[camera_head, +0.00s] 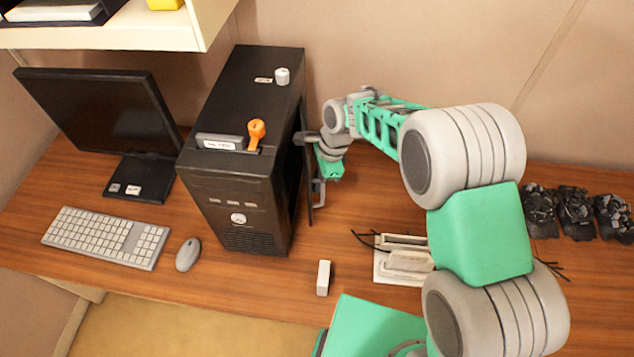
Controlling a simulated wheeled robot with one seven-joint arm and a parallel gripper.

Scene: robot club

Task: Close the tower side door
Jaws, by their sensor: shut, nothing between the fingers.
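The black computer tower (240,140) stands upright on the wooden desk, left of my arm. Its side door (309,195) is a thin dark panel seen almost edge-on along the tower's right side. It stands a little out from the case, with a narrow dark gap between them. A pale grey handle (319,192) shows on its outer face. My gripper (327,168) is shut and empty, just right of the door near its middle height. Its fingertips are small and partly hidden, so I cannot tell whether they touch the door.
A monitor (105,120), keyboard (105,237) and mouse (188,254) are on the left. A small white block (323,278) and a white tray-like item (385,277) lie in front. Small dark parts (575,212) lie at right. A shelf (150,30) overhangs at upper left.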

